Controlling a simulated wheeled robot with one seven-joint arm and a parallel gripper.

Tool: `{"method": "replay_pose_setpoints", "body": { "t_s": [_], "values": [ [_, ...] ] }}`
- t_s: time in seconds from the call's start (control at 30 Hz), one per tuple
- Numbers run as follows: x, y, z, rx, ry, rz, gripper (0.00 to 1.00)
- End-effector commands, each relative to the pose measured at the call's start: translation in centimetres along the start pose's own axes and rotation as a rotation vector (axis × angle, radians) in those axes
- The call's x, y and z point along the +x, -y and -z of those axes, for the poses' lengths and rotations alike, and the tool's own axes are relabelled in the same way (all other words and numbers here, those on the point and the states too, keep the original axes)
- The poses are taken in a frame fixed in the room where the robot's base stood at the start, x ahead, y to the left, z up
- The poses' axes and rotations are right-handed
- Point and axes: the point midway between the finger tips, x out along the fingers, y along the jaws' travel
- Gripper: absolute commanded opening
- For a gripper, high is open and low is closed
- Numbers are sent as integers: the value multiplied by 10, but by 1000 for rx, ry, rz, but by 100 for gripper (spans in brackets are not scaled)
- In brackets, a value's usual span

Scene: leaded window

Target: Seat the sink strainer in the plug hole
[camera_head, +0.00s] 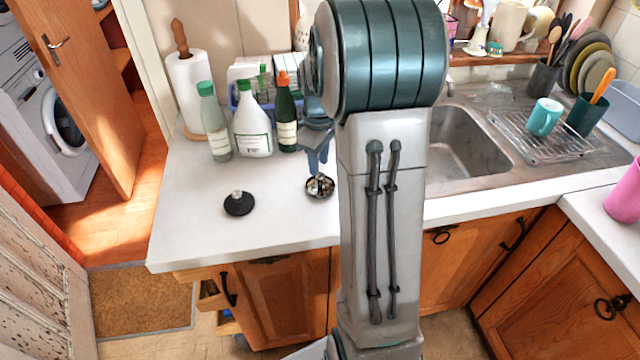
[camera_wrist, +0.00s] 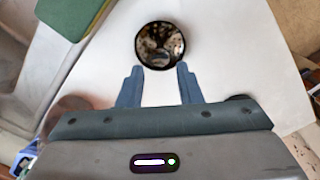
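The sink strainer (camera_head: 320,186), a small round metal piece with a dark rim and shiny mottled inside, lies on the white worktop left of the sink. In the wrist view the strainer (camera_wrist: 160,42) is just ahead of my fingertips. My gripper (camera_wrist: 160,70) is open and empty, its two blue fingers apart at the near edge of the strainer. In the head view my gripper (camera_head: 318,168) is directly above or beside the strainer, partly hidden by my arm. The sink basin (camera_head: 468,150) is right of my arm. The plug hole is not visible.
A black disc with a pale knob (camera_head: 239,205) lies left of the strainer on the worktop (camera_head: 195,235). Several bottles (camera_head: 252,125) and a paper roll (camera_head: 188,90) stand behind. A draining rack (camera_head: 545,145) with a teal mug (camera_head: 544,117) is right of the basin.

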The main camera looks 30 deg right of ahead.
Motion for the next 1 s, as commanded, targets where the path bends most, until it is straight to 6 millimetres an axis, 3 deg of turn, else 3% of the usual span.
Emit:
{"method": "replay_pose_setpoints", "body": {
  "t_s": [0.4, 0.67, 0.8, 1.0],
  "values": [
    [49, 1, -5, 0, 2, 1, 32],
    [53, 0, -4, 0, 0, -1, 32],
    [53, 0, -4, 0, 0, -1, 0],
    [52, 0, -4, 1, -1, -1, 0]
  ]
}}
